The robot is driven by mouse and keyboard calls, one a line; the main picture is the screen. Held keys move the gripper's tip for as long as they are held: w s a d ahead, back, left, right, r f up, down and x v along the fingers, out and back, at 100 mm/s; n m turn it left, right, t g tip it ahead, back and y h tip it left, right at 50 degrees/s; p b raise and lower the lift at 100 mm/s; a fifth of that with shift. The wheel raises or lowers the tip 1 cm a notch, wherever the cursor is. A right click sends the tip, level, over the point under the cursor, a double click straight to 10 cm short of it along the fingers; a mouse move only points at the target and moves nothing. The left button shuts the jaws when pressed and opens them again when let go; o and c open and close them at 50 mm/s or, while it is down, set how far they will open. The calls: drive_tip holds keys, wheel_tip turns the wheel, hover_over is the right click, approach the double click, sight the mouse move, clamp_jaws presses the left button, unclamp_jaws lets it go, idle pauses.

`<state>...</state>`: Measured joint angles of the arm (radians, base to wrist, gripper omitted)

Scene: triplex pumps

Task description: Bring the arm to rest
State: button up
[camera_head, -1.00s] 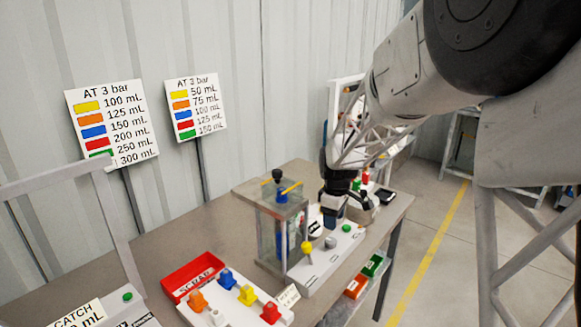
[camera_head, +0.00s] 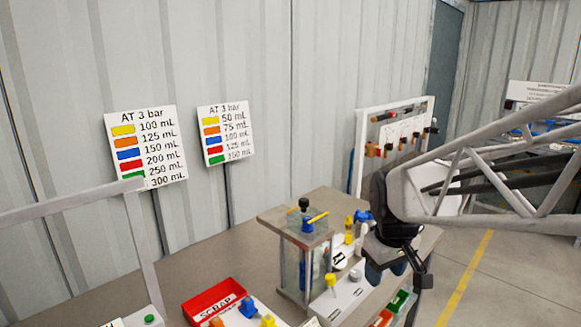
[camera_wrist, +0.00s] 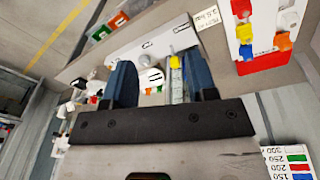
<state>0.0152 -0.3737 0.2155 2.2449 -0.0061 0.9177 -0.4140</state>
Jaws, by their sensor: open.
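My gripper (camera_head: 398,268) is at the right in the head view, above the right end of the workbench (camera_head: 262,256). In the wrist view its two blue fingers (camera_wrist: 165,85) stand wide apart with nothing held between them. Beyond the fingers the wrist view shows the white base with a yellow part (camera_wrist: 175,62) and a clear upright tube. In the head view the pump rig (camera_head: 303,250), a clear frame with a yellow lever on top, stands left of my gripper, apart from it.
A red scrap bin (camera_head: 212,301) and a tray of coloured parts (camera_head: 248,307) sit on the bench front. Two chart signs (camera_head: 146,148) stand behind on posts. A white tool panel (camera_head: 393,140) stands at the back right. Open floor (camera_head: 470,270) lies to the right.

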drive_tip(key=s+m+t, duration=0.1)
drive_tip(key=s+m, duration=0.3)
drive_tip(key=s, duration=1.2)
drive_tip(key=shift+s+a+m, duration=0.2)
drive_tip(key=shift+s+m, duration=0.2)
idle(2.3)
